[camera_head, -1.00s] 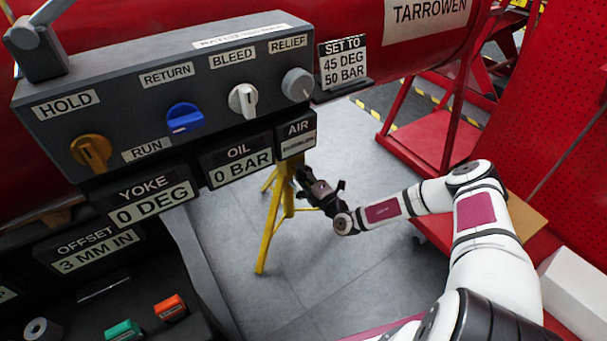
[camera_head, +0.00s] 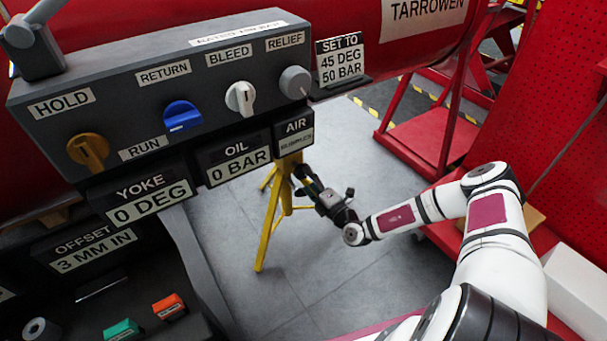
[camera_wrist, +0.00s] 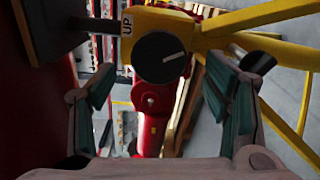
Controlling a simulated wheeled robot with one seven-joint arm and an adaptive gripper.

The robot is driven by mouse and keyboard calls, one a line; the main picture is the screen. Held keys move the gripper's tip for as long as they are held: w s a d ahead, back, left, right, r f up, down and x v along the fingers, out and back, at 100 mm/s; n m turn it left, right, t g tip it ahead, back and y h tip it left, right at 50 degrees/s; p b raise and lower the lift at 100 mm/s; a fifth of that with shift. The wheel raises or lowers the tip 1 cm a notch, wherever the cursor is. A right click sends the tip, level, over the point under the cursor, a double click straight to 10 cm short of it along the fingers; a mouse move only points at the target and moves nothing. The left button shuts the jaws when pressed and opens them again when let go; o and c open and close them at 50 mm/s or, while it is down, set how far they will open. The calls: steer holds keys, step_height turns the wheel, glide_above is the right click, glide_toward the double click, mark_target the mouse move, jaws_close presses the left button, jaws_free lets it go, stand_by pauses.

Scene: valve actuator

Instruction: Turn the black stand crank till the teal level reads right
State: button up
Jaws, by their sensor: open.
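A yellow tripod stand (camera_head: 272,225) stands under the panel. In the wrist view a round black part with a white line, which looks like the black stand crank (camera_wrist: 160,57), sits on the stand's yellow head beside an "UP" label (camera_wrist: 127,25). My gripper (camera_head: 306,183) is open beside the top of the stand. In the wrist view its two green-lined fingers (camera_wrist: 163,85) are spread to either side below the crank, apart from it, with nothing held between them. I cannot make out a teal level or its reading in either view.
The grey panel (camera_head: 215,75) with several knobs overhangs the stand at left; its plates read YOKE 0 DEG and OIL 0 BAR. A plate (camera_head: 342,62) reads SET TO 45 DEG 50 BAR. A red cart (camera_head: 425,135) stands behind my arm. Grey floor around the stand is clear.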

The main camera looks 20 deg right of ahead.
steer(key=v, duration=0.7)
stand_by(0.4)
